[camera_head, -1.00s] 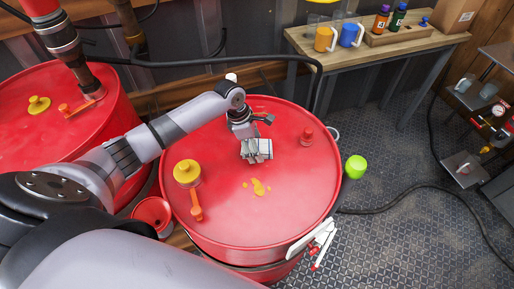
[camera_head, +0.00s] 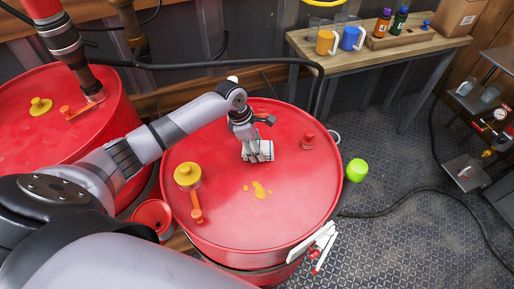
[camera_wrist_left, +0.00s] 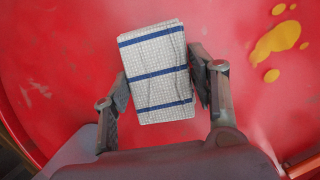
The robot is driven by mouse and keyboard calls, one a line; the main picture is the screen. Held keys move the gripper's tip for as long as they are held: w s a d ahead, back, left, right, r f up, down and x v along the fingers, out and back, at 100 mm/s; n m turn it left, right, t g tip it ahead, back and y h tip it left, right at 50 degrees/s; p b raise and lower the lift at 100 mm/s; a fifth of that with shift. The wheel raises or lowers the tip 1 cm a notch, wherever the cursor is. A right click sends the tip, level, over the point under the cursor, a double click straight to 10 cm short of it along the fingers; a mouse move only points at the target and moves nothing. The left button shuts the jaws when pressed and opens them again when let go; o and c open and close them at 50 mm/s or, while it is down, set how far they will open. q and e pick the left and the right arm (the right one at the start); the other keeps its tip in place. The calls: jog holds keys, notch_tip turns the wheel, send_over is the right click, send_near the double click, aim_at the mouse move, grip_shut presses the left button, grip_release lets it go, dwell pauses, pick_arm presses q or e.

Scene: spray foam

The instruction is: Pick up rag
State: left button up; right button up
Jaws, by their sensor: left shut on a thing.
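The rag (camera_head: 261,151) is a folded white checked cloth with blue stripes. It is on or just above the red drum top (camera_head: 235,215), near its far middle; I cannot tell whether it touches the lid. In the left wrist view the rag (camera_wrist_left: 156,72) sits between the two fingers of my left gripper (camera_wrist_left: 164,88). My right gripper is not in view.
Yellow spill spots (camera_head: 258,190) lie on the lid in front of the rag. A yellow cap (camera_head: 187,174), an orange valve handle (camera_head: 196,207) and a red cap (camera_head: 308,139) stand up from the lid. A wooden table (camera_head: 385,45) with mugs and bottles stands behind.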

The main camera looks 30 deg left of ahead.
pick_arm(q)
notch_tip(320, 180, up, 19)
jog(key=b, duration=0.2)
jog(key=shift+r, duration=0.2)
